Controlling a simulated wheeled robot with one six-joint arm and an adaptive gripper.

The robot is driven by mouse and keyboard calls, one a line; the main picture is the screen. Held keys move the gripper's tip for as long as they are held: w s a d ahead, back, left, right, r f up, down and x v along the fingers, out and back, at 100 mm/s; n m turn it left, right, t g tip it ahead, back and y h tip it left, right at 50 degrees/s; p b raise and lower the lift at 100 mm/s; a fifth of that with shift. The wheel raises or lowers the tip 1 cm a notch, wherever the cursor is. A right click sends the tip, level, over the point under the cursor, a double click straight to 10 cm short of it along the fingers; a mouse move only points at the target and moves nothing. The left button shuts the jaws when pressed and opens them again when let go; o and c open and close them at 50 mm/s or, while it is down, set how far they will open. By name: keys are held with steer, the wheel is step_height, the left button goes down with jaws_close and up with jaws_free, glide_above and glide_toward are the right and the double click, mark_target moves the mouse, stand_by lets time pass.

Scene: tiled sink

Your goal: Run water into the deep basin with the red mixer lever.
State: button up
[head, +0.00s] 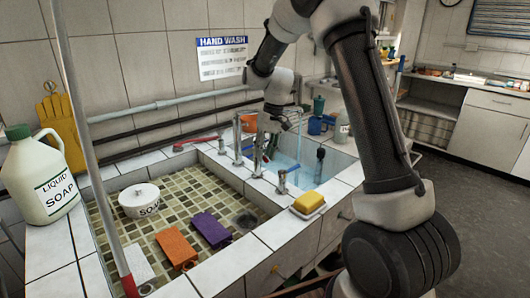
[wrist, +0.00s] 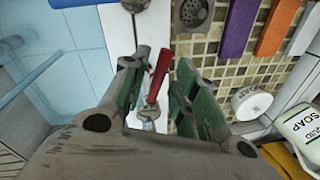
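The red mixer lever (wrist: 160,73) shows in the wrist view, on metal tap fittings on the white-tiled divider. My gripper (wrist: 158,82) is open, with one green-padded finger on each side of the lever. Gaps show between the lever and both fingers. In the head view my gripper (head: 258,138) is down among the upright metal taps, and it largely hides the lever. The deep basin (head: 312,158), lined light blue, is right of the divider; it also shows at the left of the wrist view (wrist: 80,75). I cannot tell whether water is running.
The shallow tiled basin (head: 165,215) holds a soap bowl (head: 139,201), an orange block (head: 176,247) and a purple block (head: 211,230). A yellow sponge (head: 309,202) sits on the front rim. A soap jug (head: 42,180) stands left. Other metal taps (head: 282,182) crowd the divider.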

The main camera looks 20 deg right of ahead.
step_height(320, 180, up, 12)
steer(key=d, duration=0.2)
steer(key=shift+d+f, duration=0.15)
steer(key=shift+d, duration=0.05)
stand_by(0.3)
stand_by(4.4)
steer(key=f, duration=0.4)
steer(key=a+f, duration=0.1)
steer(key=f, duration=0.3)
steer(key=a+f, duration=0.1)
steer(key=f, duration=0.2)
steer(key=shift+s+a+f, duration=0.15)
steer(key=shift+s+f, duration=0.25)
jaws_close()
